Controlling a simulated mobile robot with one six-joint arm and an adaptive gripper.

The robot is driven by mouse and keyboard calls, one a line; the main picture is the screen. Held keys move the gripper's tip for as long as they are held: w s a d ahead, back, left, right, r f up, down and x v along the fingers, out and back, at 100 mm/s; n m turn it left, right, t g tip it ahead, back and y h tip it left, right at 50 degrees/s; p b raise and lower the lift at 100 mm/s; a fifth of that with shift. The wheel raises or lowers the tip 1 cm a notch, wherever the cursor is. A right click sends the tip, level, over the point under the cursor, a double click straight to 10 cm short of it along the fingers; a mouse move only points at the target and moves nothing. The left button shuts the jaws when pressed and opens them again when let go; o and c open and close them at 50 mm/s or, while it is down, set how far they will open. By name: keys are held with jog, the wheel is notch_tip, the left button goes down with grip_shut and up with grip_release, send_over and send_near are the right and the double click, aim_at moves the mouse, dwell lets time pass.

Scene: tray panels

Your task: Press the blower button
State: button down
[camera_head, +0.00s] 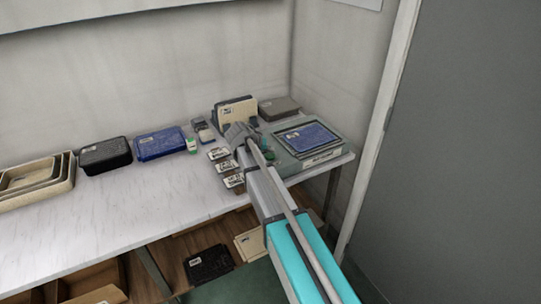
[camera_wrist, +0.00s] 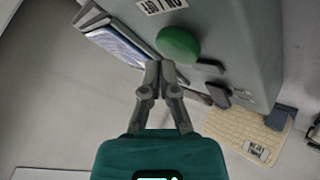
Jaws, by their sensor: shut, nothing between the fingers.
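A round green button (camera_wrist: 178,44) sits on the face of a grey-green unit (camera_wrist: 245,35) in the wrist view. A white label with dark lettering (camera_wrist: 160,5) is beside it. My gripper (camera_wrist: 160,66) is shut and empty, its tips just short of the button in the picture. I cannot tell whether they touch it. In the head view a grey-green unit (camera_head: 340,150) with a blue panel on top stands at the table's right end. My arm reaches to its left side there and hides part of it.
Small labelled items (camera_head: 226,167) lie left of my arm. A beige panel (camera_head: 236,112) stands behind it. A blue tray (camera_head: 160,143), a black tray (camera_head: 105,155) and nested beige trays (camera_head: 62,183) line the back. The white table (camera_head: 120,215) is clear in front. A wall rises behind.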

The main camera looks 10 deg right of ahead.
aim_at(269, 156)
jog(key=shift+f+b, duration=0.5)
dwell(0.8)
jog(key=shift+r, duration=0.2)
jog(key=shift+r+p, duration=0.8)
jog(key=shift+p, duration=0.2)
jog(key=shift+r+p, duration=3)
